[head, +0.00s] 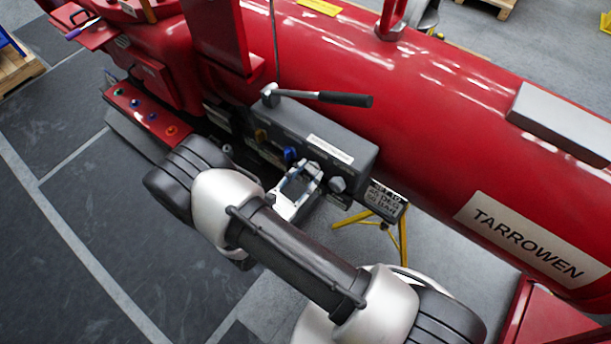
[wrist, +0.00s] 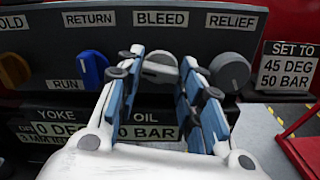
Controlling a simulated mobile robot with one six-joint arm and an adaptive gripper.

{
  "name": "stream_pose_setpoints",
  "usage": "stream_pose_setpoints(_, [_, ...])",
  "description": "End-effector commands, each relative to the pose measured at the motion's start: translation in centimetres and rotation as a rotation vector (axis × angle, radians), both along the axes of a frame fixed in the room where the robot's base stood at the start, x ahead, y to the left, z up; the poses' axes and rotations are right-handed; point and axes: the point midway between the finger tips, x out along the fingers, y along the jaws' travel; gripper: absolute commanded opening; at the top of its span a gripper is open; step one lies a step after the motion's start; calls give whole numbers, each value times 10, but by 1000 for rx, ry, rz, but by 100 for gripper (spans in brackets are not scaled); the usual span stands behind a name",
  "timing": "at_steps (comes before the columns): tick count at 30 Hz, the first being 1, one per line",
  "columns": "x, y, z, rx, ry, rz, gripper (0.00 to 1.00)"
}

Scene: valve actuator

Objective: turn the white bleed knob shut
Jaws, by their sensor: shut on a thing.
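The white bleed knob (wrist: 160,70) sits under the BLEED label (wrist: 161,18) on the grey valve panel. Its grip bar looks roughly level, slightly tilted. My gripper (wrist: 162,62) has its two blue-padded fingers on either side of the knob, shut on it. In the head view my gripper (head: 298,186) is at the front of the grey valve block (head: 330,138) and hides the bleed knob.
The grey relief knob (wrist: 230,72) is close right of my fingers; the blue RUN knob (wrist: 94,70) is left. An orange knob (wrist: 14,70) is further left. Readouts below show 0 DEG and 0 BAR. A black-handled lever (head: 330,98) lies above the block.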

Motion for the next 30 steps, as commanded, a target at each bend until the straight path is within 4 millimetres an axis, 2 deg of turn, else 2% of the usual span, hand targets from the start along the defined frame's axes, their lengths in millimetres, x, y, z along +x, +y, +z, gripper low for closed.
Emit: stream_pose_setpoints(30, [0, 0, -3, 744, -581, 0, 11])
